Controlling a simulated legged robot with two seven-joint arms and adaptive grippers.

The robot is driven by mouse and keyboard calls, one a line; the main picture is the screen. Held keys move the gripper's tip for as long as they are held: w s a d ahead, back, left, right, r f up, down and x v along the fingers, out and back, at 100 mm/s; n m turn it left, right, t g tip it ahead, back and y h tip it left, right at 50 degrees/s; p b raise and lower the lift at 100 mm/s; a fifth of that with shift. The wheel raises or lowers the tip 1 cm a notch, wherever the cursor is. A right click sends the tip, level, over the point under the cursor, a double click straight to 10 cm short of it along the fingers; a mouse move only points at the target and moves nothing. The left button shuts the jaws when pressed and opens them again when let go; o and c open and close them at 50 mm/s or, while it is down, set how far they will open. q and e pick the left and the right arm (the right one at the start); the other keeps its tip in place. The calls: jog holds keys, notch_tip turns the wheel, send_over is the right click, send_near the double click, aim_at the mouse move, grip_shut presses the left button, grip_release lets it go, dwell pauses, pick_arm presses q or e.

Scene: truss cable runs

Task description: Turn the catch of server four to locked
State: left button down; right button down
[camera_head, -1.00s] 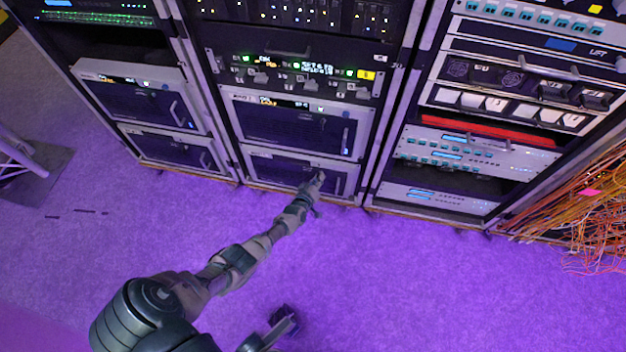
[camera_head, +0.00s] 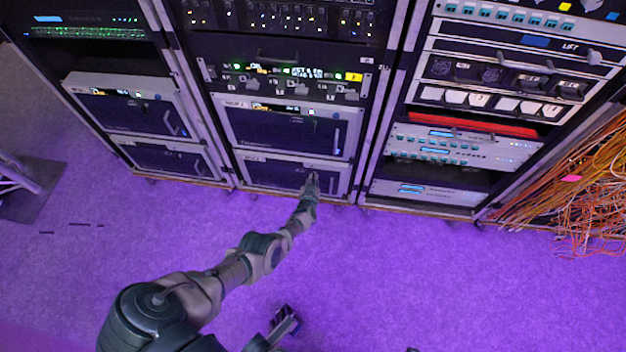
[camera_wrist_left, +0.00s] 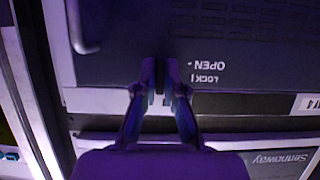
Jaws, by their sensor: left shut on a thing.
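My left gripper (camera_head: 313,180) is at the front of the lowest unit (camera_head: 272,172) in the middle rack, near that unit's right side. In the left wrist view the gripper (camera_wrist_left: 161,82) is shut on a small dark catch at the lower edge of the dark panel (camera_wrist_left: 240,40). The fingertips hide most of the catch, so its exact angle cannot be told. The words OPEN (camera_wrist_left: 208,65) and LOCK (camera_wrist_left: 208,78) are printed just right of it. A white label (camera_wrist_left: 309,103) ending in 4 is at the right. A dark gripper-like part of mine (camera_head: 285,320) shows at bottom centre; its jaws are unclear.
A curved handle (camera_wrist_left: 82,30) stands left of the fingers in the wrist view. Another unit (camera_head: 285,128) with a handle sits above the lowest one. Loose orange cables (camera_head: 585,195) hang at the right. The purple floor (camera_head: 420,270) before the racks is clear.

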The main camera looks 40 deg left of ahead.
pick_arm(q)
jog(key=shift+s+d+f, duration=0.15)
jog(key=shift+d+f, duration=0.05)
jog(key=shift+f, duration=0.1)
jog(key=c, duration=1.3)
grip_release()
jog(key=shift+o, duration=0.2)
jog(key=shift+w+a, duration=0.1)
jog(key=shift+w, duration=0.1)
jog(key=shift+r, duration=0.1)
jog(key=shift+s, duration=0.15)
jog(key=v, duration=0.7)
